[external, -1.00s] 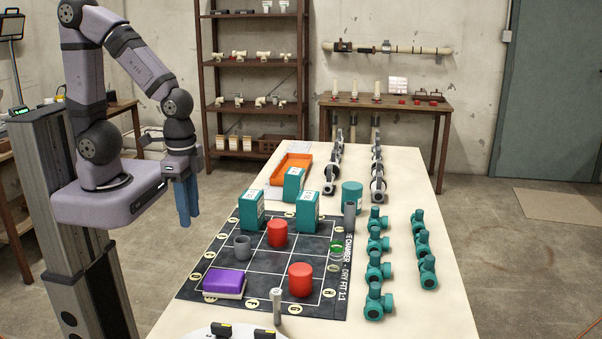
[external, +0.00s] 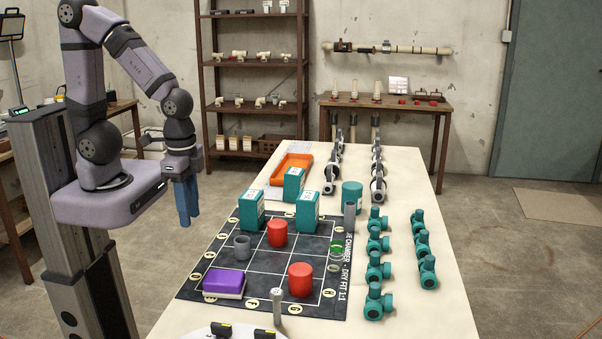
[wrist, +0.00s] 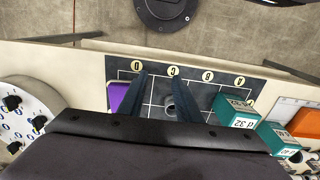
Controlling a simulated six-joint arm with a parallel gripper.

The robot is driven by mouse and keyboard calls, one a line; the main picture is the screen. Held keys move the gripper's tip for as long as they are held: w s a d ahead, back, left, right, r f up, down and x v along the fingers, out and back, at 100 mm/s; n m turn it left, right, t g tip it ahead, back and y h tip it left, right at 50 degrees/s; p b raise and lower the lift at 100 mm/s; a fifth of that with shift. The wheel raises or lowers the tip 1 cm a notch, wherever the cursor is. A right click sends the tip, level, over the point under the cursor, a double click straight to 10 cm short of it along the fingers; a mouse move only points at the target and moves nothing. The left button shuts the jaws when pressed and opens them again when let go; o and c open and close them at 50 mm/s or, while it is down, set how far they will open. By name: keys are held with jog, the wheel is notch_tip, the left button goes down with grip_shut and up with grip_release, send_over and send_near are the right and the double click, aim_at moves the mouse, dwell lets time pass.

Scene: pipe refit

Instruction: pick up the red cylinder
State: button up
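Two red cylinders stand upright on the dark gridded mat (external: 257,262) in the external view. One red cylinder (external: 277,233) is near the mat's middle, and the other red cylinder (external: 300,280) is nearer the front right. My gripper (external: 188,222) hangs fingers-down to the left of the mat, well apart from both cylinders. In the wrist view its two blue fingers (wrist: 156,78) are spread with nothing between them. Neither red cylinder shows in the wrist view.
A grey hollow cylinder (external: 242,247) and a purple block (external: 223,283) are on the mat. Teal boxes (external: 306,211) stand behind the middle red cylinder. A grey upright tube (external: 277,306) is near the front cylinder. Teal fittings (external: 378,270) line the right side.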

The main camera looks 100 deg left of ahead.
jog(key=o, duration=0.8)
jog(key=n+t+h, duration=0.3)
jog(key=n+t, duration=0.2)
jog(key=n, duration=2.4)
send_near(275, 221)
jog(key=x, duration=0.4)
jog(key=shift+w+f, duration=0.15)
jog(key=shift+w, duration=0.1)
jog(key=shift+x, duration=3.65)
